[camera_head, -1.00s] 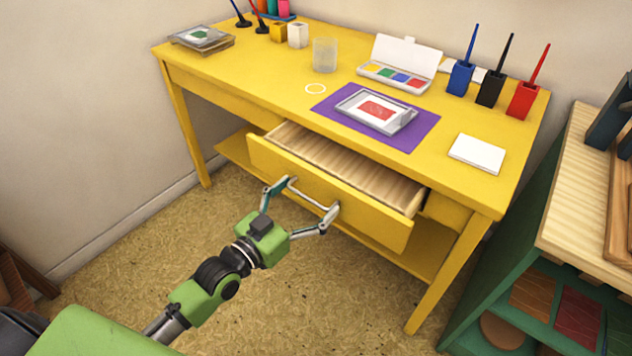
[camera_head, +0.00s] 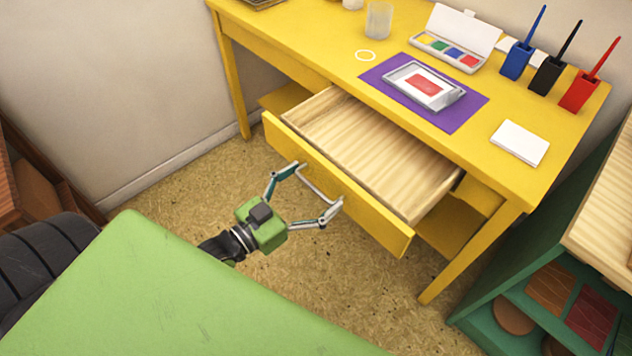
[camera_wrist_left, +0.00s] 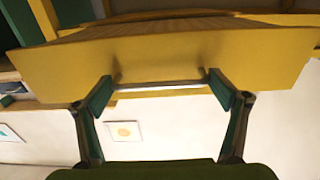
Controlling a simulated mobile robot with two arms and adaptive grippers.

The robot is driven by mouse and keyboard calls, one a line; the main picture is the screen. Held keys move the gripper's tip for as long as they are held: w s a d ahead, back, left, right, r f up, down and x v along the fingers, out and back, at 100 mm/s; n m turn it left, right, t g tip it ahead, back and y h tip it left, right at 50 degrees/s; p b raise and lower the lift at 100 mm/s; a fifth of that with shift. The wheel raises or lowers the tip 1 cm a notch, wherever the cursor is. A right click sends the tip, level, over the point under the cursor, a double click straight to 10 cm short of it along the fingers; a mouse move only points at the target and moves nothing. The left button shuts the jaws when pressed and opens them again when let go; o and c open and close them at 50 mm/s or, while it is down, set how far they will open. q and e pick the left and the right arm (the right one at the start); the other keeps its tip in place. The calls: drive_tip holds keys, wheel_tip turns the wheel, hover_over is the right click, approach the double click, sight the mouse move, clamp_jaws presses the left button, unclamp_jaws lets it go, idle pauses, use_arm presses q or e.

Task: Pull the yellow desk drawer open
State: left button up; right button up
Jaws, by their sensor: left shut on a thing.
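The yellow desk drawer (camera_head: 335,190) stands well out from the yellow desk (camera_head: 340,68), and its bare wooden inside shows in the head view. Its metal handle (camera_head: 319,186) is a bar on the drawer front. My left gripper (camera_head: 320,187) is at the handle, its two fingers on the bar's two ends. In the left wrist view the handle (camera_wrist_left: 160,88) runs between the two green fingertips, below the drawer front (camera_wrist_left: 170,62). The gripper is shut on the handle. My right gripper is in neither view.
On the desk are a purple mat (camera_head: 454,122) with a stamp tray, a paint box (camera_head: 450,50), brush holders (camera_head: 548,75) and a white pad (camera_head: 520,143). A green shelf unit (camera_head: 490,290) stands to the right. The drawer is empty.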

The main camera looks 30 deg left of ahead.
use_arm(q)
drive_tip(key=shift+a, duration=0.1)
drive_tip(key=o, duration=1.3)
drive_tip(key=v, duration=1.2)
